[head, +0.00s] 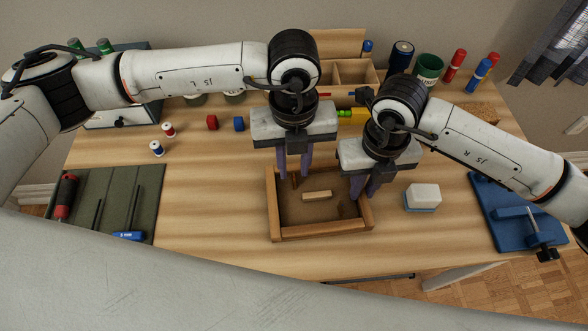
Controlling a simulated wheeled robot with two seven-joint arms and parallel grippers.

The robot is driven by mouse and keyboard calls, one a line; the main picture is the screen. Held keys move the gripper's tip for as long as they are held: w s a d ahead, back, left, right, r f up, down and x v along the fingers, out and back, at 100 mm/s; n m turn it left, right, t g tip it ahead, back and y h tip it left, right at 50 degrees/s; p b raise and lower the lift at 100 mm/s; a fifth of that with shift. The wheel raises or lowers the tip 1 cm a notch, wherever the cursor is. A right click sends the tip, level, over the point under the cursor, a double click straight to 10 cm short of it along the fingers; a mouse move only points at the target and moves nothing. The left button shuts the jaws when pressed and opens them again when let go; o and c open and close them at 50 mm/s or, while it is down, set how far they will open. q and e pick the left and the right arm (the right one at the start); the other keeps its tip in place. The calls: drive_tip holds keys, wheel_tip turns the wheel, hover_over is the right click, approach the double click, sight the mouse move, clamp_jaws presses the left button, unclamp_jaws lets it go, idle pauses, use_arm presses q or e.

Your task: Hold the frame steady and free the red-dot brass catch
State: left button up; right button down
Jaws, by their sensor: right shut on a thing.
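The wooden frame (320,233) lies on the desk in the middle, a shallow rectangle with a brown inner panel. A small pale wooden piece (317,196) lies on that panel. My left gripper (294,178) points down at the frame's far side, with a gap between its fingers; it looks open. My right gripper (362,194) is at the frame's right side and is shut on the frame's right wall. Its fingers hide part of that wall. I cannot make out a brass catch or a red dot; the far side is partly hidden by my grippers.
A white-and-blue block (423,197) lies right of the frame. A blue clamp-like fixture (517,215) is at the far right. A green mat (110,200) with screwdrivers lies at left. Small spools (157,149) and cups (429,68) stand further back. The desk left of the frame is clear.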

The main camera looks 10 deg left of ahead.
sight(294, 178)
use_arm(q)
drive_tip(key=shift+f, duration=1.45)
drive_tip(key=shift+c, duration=0.5)
clamp_jaws()
drive_tip(key=shift+m, duration=2.9)
drive_tip(key=shift+o, duration=0.5)
unclamp_jaws()
